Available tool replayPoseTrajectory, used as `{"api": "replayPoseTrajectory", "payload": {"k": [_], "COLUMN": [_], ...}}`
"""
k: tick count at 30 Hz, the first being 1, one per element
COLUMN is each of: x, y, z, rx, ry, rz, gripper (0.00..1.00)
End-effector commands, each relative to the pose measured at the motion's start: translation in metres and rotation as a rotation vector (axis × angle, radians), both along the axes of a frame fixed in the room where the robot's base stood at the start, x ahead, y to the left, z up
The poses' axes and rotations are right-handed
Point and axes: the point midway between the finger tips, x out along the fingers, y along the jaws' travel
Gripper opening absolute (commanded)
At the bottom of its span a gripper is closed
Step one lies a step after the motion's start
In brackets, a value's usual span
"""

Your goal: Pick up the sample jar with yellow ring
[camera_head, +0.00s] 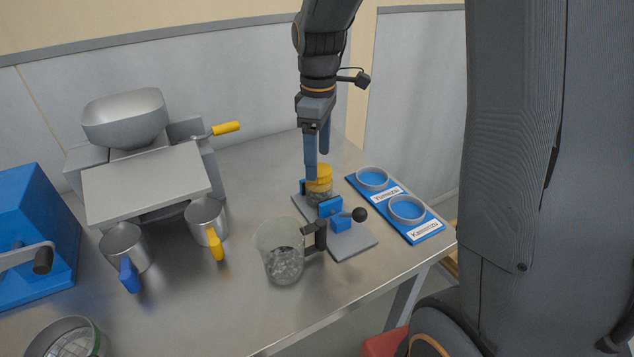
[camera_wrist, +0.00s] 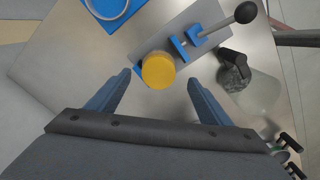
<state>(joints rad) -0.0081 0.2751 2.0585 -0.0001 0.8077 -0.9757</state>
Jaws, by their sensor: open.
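The sample jar with the yellow ring (camera_head: 319,183) stands upright at the far end of a grey clamp plate (camera_head: 353,243), against a blue clamp jaw. In the wrist view its round yellow top (camera_wrist: 158,71) lies ahead of the fingertips, between their lines. My gripper (camera_head: 317,163) points down just above and behind the jar in the head view. In the wrist view my gripper (camera_wrist: 158,78) has its two blue fingers spread wide with nothing between them. The head view does not show clearly whether a finger touches the jar.
A clear pitcher (camera_head: 282,252) with a dark handle stands beside the clamp. A black-knobbed lever (camera_head: 359,214) sticks out from the clamp. A blue tray (camera_head: 421,233) with two round holders lies right. Metal cups (camera_head: 205,220) and a grey machine (camera_head: 146,187) stand left.

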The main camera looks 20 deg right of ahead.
Motion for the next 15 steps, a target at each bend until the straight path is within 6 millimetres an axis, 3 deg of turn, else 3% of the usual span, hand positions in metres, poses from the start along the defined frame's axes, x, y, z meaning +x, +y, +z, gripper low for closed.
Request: {"api": "replayPoseTrajectory", "payload": {"k": [15], "x": [0.001], "y": [-0.004], "z": [-0.055], "rx": [-0.001], "ry": [0.003], "rz": [-0.002], "gripper": [0.73]}}
